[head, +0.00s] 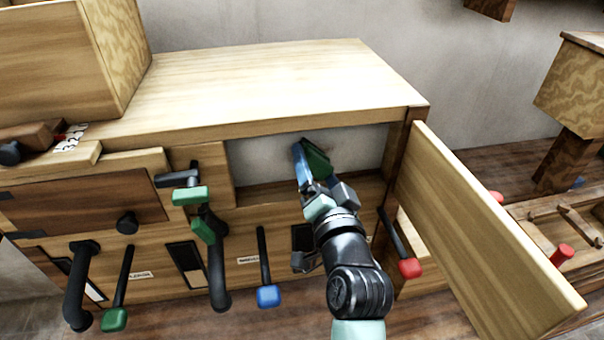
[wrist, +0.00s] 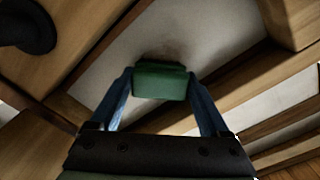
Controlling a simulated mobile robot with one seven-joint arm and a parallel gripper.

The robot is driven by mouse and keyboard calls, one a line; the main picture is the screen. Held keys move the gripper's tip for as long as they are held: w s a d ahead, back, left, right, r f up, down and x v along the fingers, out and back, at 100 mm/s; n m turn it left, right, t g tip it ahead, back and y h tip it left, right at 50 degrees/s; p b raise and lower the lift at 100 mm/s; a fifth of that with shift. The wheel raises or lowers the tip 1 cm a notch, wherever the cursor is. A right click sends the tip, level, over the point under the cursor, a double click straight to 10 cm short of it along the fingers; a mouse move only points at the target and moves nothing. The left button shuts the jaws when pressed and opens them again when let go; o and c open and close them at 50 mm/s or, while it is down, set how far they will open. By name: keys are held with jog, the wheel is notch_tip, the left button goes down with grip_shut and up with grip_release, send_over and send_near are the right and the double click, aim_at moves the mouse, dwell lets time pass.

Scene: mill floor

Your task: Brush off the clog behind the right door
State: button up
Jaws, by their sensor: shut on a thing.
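The right door (head: 478,235) of the wooden cabinet stands swung open to the right in the head view. My gripper (head: 311,164) reaches into the open bay left of it. Its blue fingers are shut on a dark green block (head: 318,158), likely the brush. The wrist view shows the green block (wrist: 160,80) between both fingertips, in front of a pale back panel (wrist: 215,40). A faint brownish smudge (wrist: 165,52) shows on the panel just past the block; I cannot tell whether it is the clog. I cannot tell whether the block touches the panel.
The cabinet top (head: 260,80) hangs over the bay. Levers with a blue knob (head: 268,296), a red knob (head: 410,268) and green knobs (head: 114,319) stick out in front. A wooden box (head: 60,60) stands on the left. A low wooden frame (head: 560,225) lies beyond the door.

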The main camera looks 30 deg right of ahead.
jog(key=shift+s+d+b, duration=0.3)
jog(key=shift+d+b, duration=0.2)
jog(key=shift+d, duration=0.45)
jog(key=shift+s+d+b, duration=0.25)
jog(key=shift+d+b, duration=0.25)
jog(key=shift+d, duration=0.45)
jog(key=shift+d+f, duration=0.1)
jog(key=shift+d, duration=0.05)
